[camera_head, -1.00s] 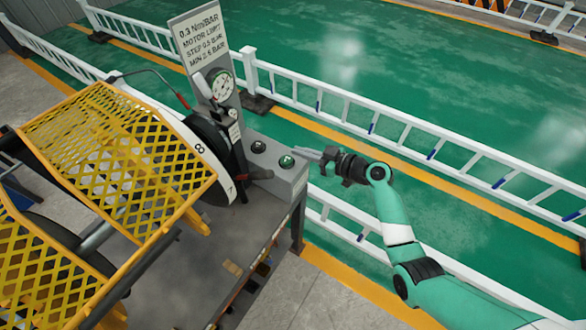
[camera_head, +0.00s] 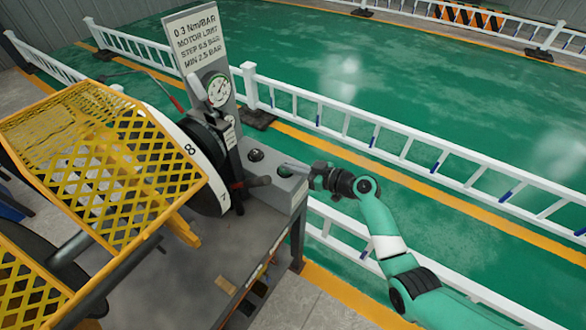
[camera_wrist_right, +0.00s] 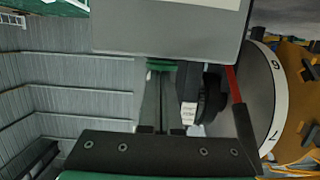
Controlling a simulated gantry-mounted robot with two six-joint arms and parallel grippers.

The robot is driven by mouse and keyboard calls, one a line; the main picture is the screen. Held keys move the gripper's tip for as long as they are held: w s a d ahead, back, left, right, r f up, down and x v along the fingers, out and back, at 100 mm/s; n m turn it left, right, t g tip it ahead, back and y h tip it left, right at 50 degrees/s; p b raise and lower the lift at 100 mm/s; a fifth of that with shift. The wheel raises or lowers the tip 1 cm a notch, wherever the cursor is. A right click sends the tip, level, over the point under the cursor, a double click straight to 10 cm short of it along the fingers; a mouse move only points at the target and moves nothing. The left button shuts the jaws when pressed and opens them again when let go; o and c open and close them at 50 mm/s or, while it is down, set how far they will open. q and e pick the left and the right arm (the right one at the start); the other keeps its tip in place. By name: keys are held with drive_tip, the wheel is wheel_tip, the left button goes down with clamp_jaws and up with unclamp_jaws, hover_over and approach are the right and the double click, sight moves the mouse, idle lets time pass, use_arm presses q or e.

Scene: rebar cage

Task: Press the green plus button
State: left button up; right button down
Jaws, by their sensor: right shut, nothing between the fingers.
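The green button (camera_head: 285,173) sits on top of the grey control box at the bench's right end. Its plus mark cannot be made out now. My right gripper (camera_head: 284,166) is shut and empty, its fingertips right at the green button and partly covering it from above. In the right wrist view the green button (camera_wrist_right: 161,65) shows as a green strip at the end of the shut fingers (camera_wrist_right: 152,85). I cannot tell whether they touch or whether the button is pushed in. My left gripper is not in view.
A black button (camera_head: 256,155) sits beside the green one. A sign panel with a pressure gauge (camera_head: 219,90) stands behind, and a lever (camera_head: 250,183) and numbered wheel (camera_head: 197,165) are left of the box. White railing (camera_head: 400,140) runs behind my right arm.

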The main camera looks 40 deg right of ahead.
drive_tip(key=shift+f+b, duration=0.5)
drive_tip(key=shift+f, duration=0.3)
drive_tip(key=shift+s, duration=0.15)
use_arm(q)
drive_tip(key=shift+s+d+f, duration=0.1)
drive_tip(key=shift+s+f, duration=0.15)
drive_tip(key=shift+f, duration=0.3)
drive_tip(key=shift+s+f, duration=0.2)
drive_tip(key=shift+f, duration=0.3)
use_arm(e)
drive_tip(key=shift+r, duration=0.25)
drive_tip(key=shift+r+p, duration=0.35)
drive_tip(key=shift+p, duration=0.1)
drive_tip(key=r+p, duration=0.2)
drive_tip(key=s+r+p, duration=0.1)
drive_tip(key=r, duration=0.1)
drive_tip(key=shift+d, duration=0.25)
use_arm(q)
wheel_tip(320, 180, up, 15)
drive_tip(key=p, duration=1.1)
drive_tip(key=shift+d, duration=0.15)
use_arm(e)
drive_tip(key=v, duration=0.8)
drive_tip(key=shift+s, duration=0.4)
